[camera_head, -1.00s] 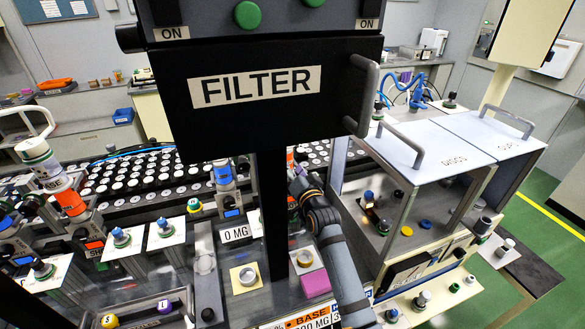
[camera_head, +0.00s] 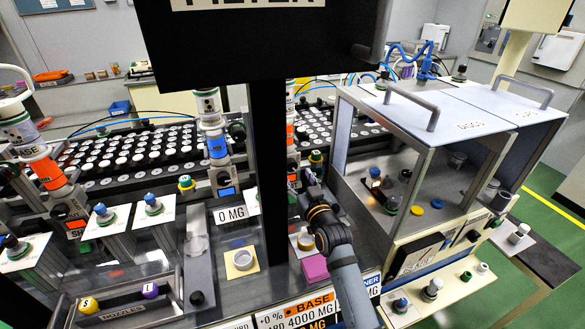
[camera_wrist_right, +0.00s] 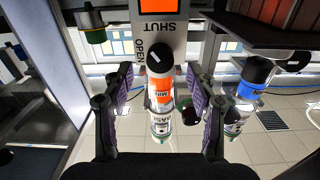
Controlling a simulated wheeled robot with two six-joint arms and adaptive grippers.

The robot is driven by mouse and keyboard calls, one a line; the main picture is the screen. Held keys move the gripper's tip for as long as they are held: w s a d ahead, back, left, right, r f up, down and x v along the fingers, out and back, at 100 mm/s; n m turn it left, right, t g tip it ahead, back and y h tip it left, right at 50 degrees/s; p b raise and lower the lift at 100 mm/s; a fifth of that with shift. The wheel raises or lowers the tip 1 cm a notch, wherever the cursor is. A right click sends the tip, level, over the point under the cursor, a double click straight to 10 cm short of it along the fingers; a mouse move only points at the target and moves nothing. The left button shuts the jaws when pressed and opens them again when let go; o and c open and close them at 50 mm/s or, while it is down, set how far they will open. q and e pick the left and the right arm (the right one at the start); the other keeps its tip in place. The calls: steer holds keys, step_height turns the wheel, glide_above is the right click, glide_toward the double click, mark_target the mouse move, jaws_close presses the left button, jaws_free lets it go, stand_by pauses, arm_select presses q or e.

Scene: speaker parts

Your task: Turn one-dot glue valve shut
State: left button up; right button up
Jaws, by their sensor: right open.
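A black round knob (camera_wrist_right: 160,59) with a white pointer mark sits on a grey plate with the words OPEN and SHUT, in the right wrist view. Its pointer slants to the upper left, toward OPEN. I cannot make out any dots on the plate. My right gripper (camera_wrist_right: 159,88) is open, its two fingers on either side below the knob, with nothing held. In the head view my right gripper (camera_head: 307,183) is by the orange-banded dispenser (camera_head: 290,130) behind the black post, which partly hides it. My left gripper does not show.
A black post (camera_head: 270,180) stands just left of my right arm. A glass-sided cabinet (camera_head: 410,130) stands to the right. A yellow pad (camera_head: 232,272) and pink block (camera_head: 315,268) lie in front.

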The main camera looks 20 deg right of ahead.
mark_target(292, 168)
steer(key=w, duration=0.5)
steer(key=shift+a, duration=0.1)
steer(key=shift+p, duration=0.3)
steer(key=c, duration=1.2)
